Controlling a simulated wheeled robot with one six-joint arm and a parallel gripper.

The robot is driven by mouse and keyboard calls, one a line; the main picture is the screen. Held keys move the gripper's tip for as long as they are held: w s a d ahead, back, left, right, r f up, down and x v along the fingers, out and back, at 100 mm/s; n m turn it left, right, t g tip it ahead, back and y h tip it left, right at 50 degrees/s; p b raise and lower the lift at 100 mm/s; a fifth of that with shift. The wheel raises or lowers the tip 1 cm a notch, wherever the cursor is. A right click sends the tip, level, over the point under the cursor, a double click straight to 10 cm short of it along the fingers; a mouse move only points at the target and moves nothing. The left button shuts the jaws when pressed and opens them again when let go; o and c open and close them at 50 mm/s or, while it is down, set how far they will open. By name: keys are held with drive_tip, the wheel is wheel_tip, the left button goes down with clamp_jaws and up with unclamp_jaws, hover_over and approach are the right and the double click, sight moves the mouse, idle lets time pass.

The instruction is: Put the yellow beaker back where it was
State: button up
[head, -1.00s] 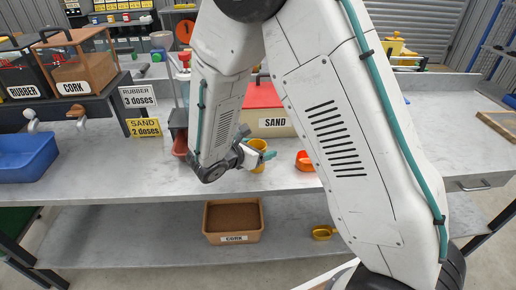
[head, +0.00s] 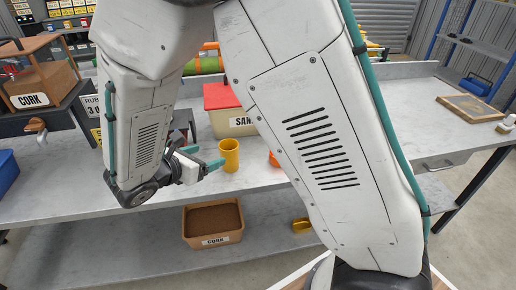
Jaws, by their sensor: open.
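The yellow beaker (head: 229,159) stands upright on the grey workbench (head: 275,195), in front of the box labelled SAND. My gripper (head: 207,157) is open, with its teal fingers just left of the beaker. One fingertip comes close to the beaker's left side; whether it touches cannot be told. Nothing shows between the fingers. My arm covers much of the middle of the view.
The red-lidded SAND box (head: 226,97) stands behind the beaker. An orange object (head: 273,159) is partly hidden by my arm. The CORK dispenser (head: 38,88) and a blue bin (head: 7,173) are left. A CORK tray (head: 212,241) and yellow scoop (head: 301,226) sit on the lower shelf.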

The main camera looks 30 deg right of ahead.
drive_tip(key=s+d+r+m+g+y, duration=0.3)
drive_tip(key=s+d+r+m+g, duration=0.3)
drive_tip(key=s+d+r+m, duration=0.5)
drive_tip(key=s+d+r+m+t+y, duration=0.1)
drive_tip(key=s+r+m+y, duration=0.3)
drive_tip(key=s+m+y, duration=0.5)
drive_tip(key=s+m, duration=0.3)
drive_tip(key=s, duration=0.2)
